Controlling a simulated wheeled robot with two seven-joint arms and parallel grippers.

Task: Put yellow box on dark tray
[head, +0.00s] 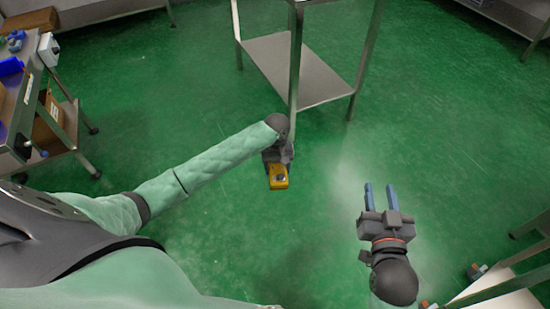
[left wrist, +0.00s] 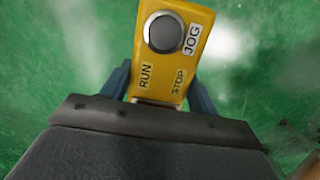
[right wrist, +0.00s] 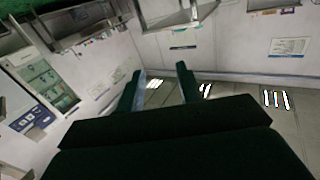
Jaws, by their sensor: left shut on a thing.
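The yellow box (head: 278,181) has a round dark knob and shows in the head view below the end of my left arm. In the left wrist view the yellow box (left wrist: 165,75) carries the words RUN, STOP and JOG. My left gripper (left wrist: 160,85) is shut on it, with a blue finger on each side, and holds it above the green floor. My right gripper (head: 381,190) is open and empty in the head view, and its two fingers stand apart in the right wrist view (right wrist: 160,85). I cannot make out a dark tray for certain.
A metal table frame with a lower shelf (head: 300,70) stands ahead, beyond my left gripper. A cart (head: 60,125) with blue items and a brown box stands at the left. A pale shelf edge (head: 500,285) is at the lower right. The green floor (head: 190,100) between is clear.

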